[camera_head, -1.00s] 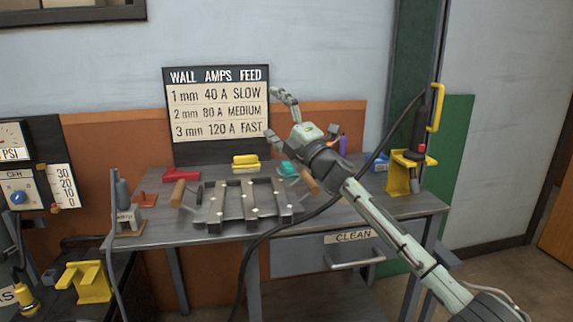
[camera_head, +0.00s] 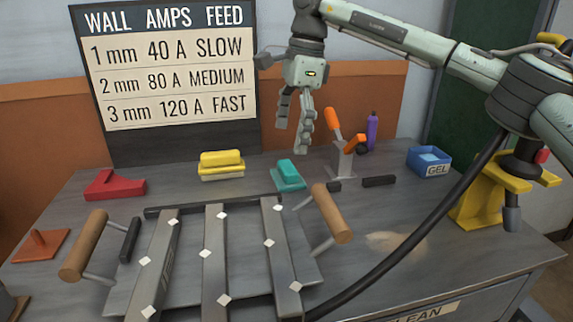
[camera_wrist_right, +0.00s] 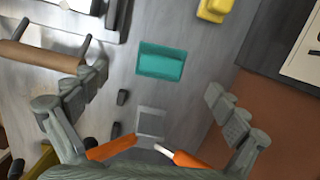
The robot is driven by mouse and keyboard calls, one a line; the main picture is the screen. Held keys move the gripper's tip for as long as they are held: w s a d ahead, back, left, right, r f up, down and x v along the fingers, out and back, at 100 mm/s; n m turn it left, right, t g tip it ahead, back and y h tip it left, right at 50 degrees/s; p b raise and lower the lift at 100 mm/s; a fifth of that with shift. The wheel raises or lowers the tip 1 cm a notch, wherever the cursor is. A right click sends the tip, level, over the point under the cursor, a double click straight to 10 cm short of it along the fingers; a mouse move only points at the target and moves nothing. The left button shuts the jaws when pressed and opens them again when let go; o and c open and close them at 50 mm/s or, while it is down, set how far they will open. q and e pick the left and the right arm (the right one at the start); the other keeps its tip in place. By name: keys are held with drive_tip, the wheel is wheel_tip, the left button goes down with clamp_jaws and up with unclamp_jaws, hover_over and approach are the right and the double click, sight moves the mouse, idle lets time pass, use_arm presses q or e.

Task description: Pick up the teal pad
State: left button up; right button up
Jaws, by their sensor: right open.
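The teal pad (camera_head: 287,174) lies on the workbench, right of the yellow pad and behind the metal frame. My right gripper (camera_head: 293,143) is open and empty above the bench, fingers pointing down, above and close to the teal pad in the head view. In the right wrist view the teal pad (camera_wrist_right: 161,61) shows as a rectangle ahead of the open fingers, roughly centred between them and apart from both. My left gripper is not in view.
An orange-handled clamp (camera_head: 343,148) stands just right of the pad. A yellow pad (camera_head: 221,166) and a red block (camera_head: 114,186) lie to the left. The metal frame (camera_head: 216,255) with wooden handles fills the front. A blue GEL box (camera_head: 429,161) sits at right.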

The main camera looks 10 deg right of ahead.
sight(288, 166)
drive_tip(key=shift+d+f, duration=0.2)
drive_tip(key=shift+d, duration=0.15)
drive_tip(key=shift+s+a+f, duration=0.1)
drive_tip(key=shift+a+f, duration=0.1)
drive_tip(key=shift+f, duration=0.95)
drive_tip(key=f, duration=0.4)
drive_tip(key=shift+w+a+f, duration=0.3)
drive_tip(key=shift+f, duration=0.1)
drive_tip(key=c, duration=1.6)
